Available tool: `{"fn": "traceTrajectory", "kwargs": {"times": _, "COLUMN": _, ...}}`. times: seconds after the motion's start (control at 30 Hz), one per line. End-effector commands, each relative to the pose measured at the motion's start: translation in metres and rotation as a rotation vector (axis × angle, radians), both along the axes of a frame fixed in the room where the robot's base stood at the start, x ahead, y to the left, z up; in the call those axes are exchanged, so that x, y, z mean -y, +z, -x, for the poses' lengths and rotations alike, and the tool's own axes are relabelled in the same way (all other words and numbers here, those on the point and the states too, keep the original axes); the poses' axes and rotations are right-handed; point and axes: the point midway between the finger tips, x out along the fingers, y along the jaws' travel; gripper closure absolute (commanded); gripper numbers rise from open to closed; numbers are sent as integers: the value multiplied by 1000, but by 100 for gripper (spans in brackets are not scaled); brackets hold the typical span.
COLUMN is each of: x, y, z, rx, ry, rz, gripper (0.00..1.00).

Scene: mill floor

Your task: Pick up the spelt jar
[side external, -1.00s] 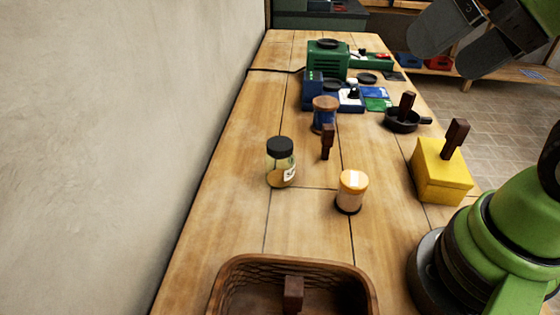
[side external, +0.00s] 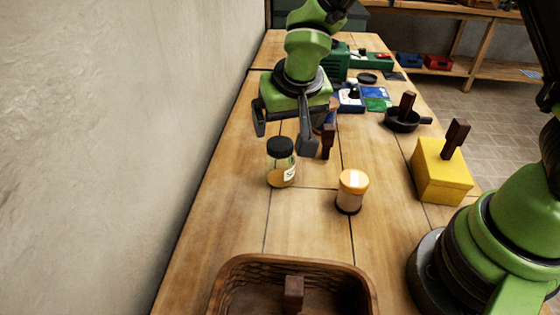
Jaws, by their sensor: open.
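A clear glass jar with a black lid (side external: 281,163) stands upright on the bench, with tan grain at its bottom and a white label too small to read. I cannot tell from the labels which is the spelt jar. My gripper (side external: 283,133) is open and empty, fingers pointing down. It appears just above and behind the black-lidded jar; I cannot tell the exact gap.
A dark wooden block (side external: 327,142) stands close to the right finger. A wicker basket (side external: 228,283) is at the front, holding a brown block. A yellow box (side external: 441,172) and a black pan (side external: 401,124) are at right. Bench left of the black-lidded jar is clear.

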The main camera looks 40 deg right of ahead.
Motion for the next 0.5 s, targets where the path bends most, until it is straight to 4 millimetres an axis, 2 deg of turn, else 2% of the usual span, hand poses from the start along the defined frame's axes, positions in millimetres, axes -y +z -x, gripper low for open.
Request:
{"fn": "traceTrajectory", "kwargs": {"times": 0.2, "x": 4, "y": -31, "z": -11, "rx": -5, "ry": -2, "rz": 2, "gripper": 5}}
{"fn": "traceTrajectory", "kwargs": {"times": 0.5, "x": 6, "y": -57, "z": -21, "rx": -6, "ry": -2, "rz": 0, "gripper": 5}}
